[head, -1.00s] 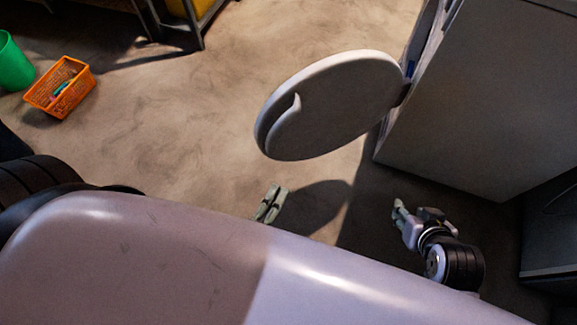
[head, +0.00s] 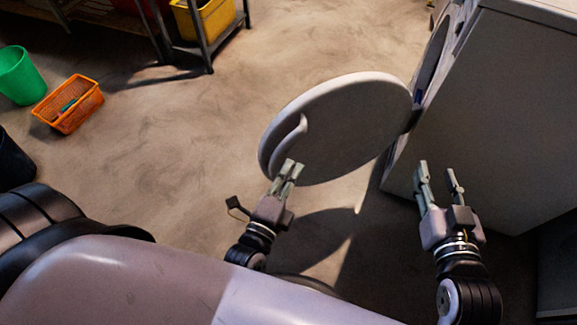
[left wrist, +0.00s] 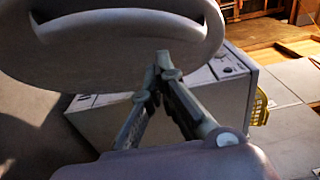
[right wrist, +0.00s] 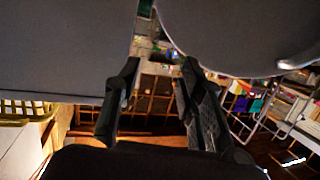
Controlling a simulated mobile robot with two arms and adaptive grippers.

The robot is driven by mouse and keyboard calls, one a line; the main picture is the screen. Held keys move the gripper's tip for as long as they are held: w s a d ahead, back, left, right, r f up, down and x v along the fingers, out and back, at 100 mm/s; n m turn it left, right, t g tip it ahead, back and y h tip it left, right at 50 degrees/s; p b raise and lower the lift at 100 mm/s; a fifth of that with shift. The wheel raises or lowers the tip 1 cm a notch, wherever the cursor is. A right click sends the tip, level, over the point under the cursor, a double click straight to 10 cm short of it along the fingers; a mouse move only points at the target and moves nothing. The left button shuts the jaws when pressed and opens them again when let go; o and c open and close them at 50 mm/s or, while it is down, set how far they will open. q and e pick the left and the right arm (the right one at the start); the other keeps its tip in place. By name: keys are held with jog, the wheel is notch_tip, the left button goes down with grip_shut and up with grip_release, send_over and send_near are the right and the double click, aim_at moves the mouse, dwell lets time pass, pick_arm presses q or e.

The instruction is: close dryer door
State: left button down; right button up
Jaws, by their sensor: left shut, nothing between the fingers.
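The dryer door (head: 345,125) is a round light-grey panel with a curved handle (head: 290,143). It stands wide open, hinged to the front of the dryer (head: 490,110) at the right. My left gripper (head: 288,168) is shut and empty, its tips at the door's lower left edge just below the handle; I cannot tell if they touch. In the left wrist view the door (left wrist: 110,60) fills the upper part, beyond the fingertips. My right gripper (head: 438,172) is open and empty beside the dryer's side panel, right of the door. The door (right wrist: 245,35) also shows in the right wrist view.
An orange basket (head: 68,105) and a green bin (head: 20,76) stand on the floor at the left. A shelf with a yellow bin (head: 203,18) is at the back. The floor left of the door is clear. A yellow basket (left wrist: 260,105) shows beyond the dryer.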

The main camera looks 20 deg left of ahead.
jog(key=shift+w+a+r+t, duration=0.15)
jog(key=shift+r+t, duration=0.2)
jog(key=shift+r, duration=0.25)
jog(key=shift+w+a+r+t, duration=0.15)
jog(key=shift+r+t, duration=0.2)
jog(key=shift+r, duration=0.25)
jog(key=shift+d, duration=0.1)
